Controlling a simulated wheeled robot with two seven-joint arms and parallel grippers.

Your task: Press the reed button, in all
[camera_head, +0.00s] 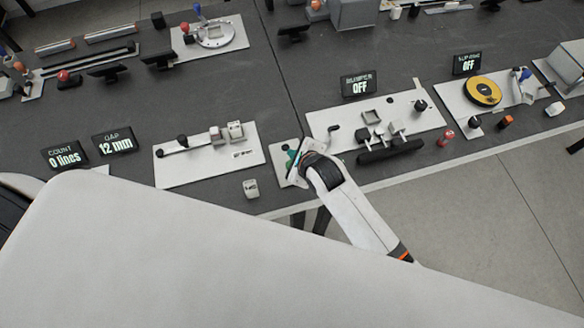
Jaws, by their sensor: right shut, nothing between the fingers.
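My right gripper (297,161) is shut and empty at the front edge of the dark bench, over a small pale plate (279,171). A green part (292,155) shows on that plate right beside the fingertips. I cannot tell whether the fingertips touch it, as the gripper covers part of the plate. No button can be surely read as the reed button. My left gripper is not in view.
Left of the gripper is a white plate with a lever (207,168), with a small grey block (251,188) before it. A white plate with black-knobbed parts (330,119) lies close right. Displays read "0 lines" (65,156), "12 mm" (116,143) and "OFF" (359,84).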

